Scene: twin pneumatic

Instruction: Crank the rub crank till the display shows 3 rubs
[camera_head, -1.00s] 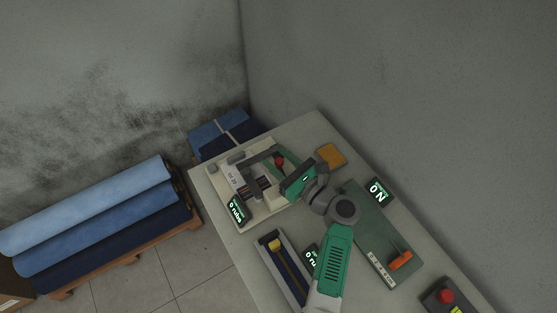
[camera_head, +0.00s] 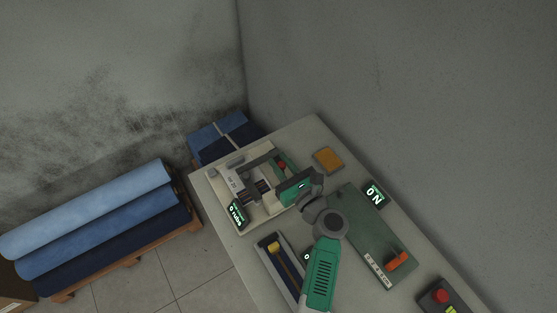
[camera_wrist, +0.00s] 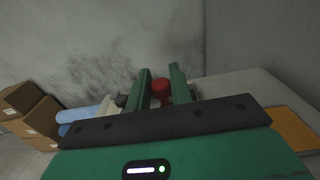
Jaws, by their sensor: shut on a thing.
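The rub crank's red knob (camera_wrist: 161,88) sits between the two green fingers of my gripper (camera_wrist: 158,90) in the wrist view. My gripper is shut on it. The crank's arm is mostly hidden by my gripper. The machine's green display (camera_head: 237,215) at its front left corner reads 0 rubs.
An orange pad (camera_head: 328,160) lies right of my gripper. A green plate (camera_head: 372,243) with an orange handle (camera_head: 397,261) and an "0 N" display (camera_head: 375,194) is at right. A tray with a yellow-headed tool (camera_head: 274,246) lies in front. A red button box (camera_head: 440,297) stands nearest.

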